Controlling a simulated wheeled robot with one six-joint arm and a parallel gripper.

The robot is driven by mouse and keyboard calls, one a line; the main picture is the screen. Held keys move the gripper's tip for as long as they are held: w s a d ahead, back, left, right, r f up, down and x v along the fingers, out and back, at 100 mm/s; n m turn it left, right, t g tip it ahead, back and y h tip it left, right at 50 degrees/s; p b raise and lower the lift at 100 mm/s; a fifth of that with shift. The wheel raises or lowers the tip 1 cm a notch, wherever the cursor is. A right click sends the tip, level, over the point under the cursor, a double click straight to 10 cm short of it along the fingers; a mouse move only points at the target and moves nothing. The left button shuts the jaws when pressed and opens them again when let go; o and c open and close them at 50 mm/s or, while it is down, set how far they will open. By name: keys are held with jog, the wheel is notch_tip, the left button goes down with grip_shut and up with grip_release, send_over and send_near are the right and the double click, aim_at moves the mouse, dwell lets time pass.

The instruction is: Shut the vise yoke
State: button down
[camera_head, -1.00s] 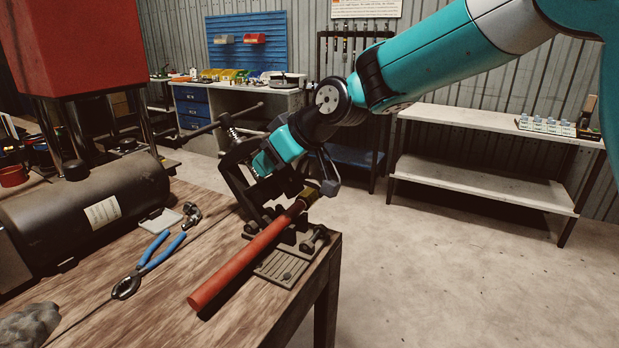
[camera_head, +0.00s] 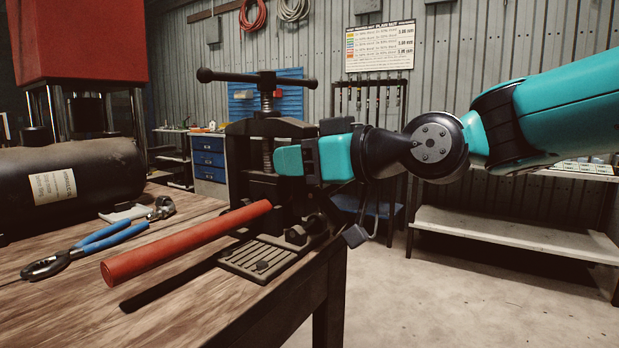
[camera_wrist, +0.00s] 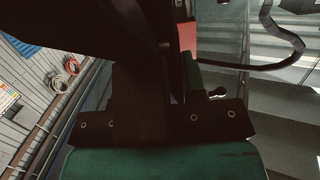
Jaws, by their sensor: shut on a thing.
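The dark vise yoke (camera_head: 238,152) stands about upright at the corner of the workbench, with its screw and T-handle (camera_head: 262,78) on top. My gripper (camera_head: 284,160) is at the yoke's right side, shut on it; the finger contact is partly hidden by the teal finger. The ribbed vise base (camera_head: 262,258) sits under the yoke. In the wrist view, a dark part fills the upper middle; I cannot tell the grip there. Whether the yoke is latched is not clear.
Blue-handled pliers (camera_head: 100,240) lie on the workbench (camera_head: 180,310) to the left. A dark cylinder (camera_head: 70,185) lies behind them. A small block (camera_head: 355,236) hangs below my gripper. Open floor and a shelf (camera_head: 510,228) are on the right.

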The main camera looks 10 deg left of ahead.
jog(key=shift+f, duration=0.25)
dwell(0.3)
jog(key=c, duration=0.7)
grip_release()
jog(key=shift+d, duration=0.1)
jog(key=shift+r, duration=0.1)
jog(key=shift+s, duration=0.1)
jog(key=b+v, duration=0.1)
jog(key=v, duration=1.6)
jog(key=shift+d, duration=0.2)
